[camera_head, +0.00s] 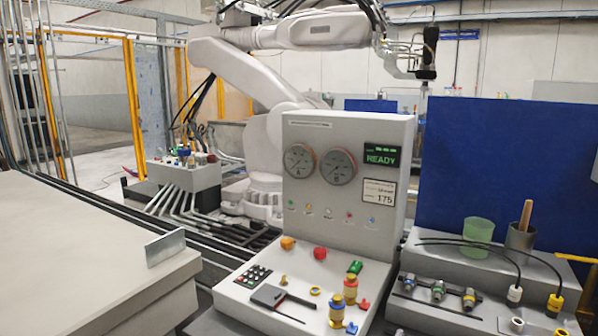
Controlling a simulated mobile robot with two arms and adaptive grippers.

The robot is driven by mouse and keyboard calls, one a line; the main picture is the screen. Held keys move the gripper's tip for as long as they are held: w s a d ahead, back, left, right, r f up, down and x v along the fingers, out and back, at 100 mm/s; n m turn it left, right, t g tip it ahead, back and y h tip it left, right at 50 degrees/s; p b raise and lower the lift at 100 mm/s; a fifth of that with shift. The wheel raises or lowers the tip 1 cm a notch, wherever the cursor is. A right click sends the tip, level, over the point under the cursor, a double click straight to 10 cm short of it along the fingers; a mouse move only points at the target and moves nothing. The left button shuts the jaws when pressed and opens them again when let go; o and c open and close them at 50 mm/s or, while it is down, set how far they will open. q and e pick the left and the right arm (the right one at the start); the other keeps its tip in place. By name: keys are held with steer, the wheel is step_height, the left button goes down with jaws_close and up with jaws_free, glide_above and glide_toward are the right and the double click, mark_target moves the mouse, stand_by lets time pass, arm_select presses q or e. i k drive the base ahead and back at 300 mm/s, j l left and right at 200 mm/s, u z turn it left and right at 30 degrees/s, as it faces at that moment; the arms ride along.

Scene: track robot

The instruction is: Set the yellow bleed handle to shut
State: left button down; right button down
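A grey control console (236,291) stands in the middle, with a sloping front deck and an upright gauge panel. On the deck are two brass-yellow valve-like fittings: one with a red lever (350,289) and one with a blue lever (337,308). A small yellow lever-like part (283,281) and a yellow ring (315,291) sit to their left. I cannot tell which yellow part is the bleed handle, or its setting. Neither of my grippers is in view.
The deck also bears an orange knob (287,243), a red button (319,253), a green switch (355,267), a keypad (254,275) and a dark flat lever (270,296). The display (382,157) reads READY. A cable bench (440,263) stands right; a pale table (70,260) left.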

mark_target(596, 262)
steer(key=z, duration=1.5)
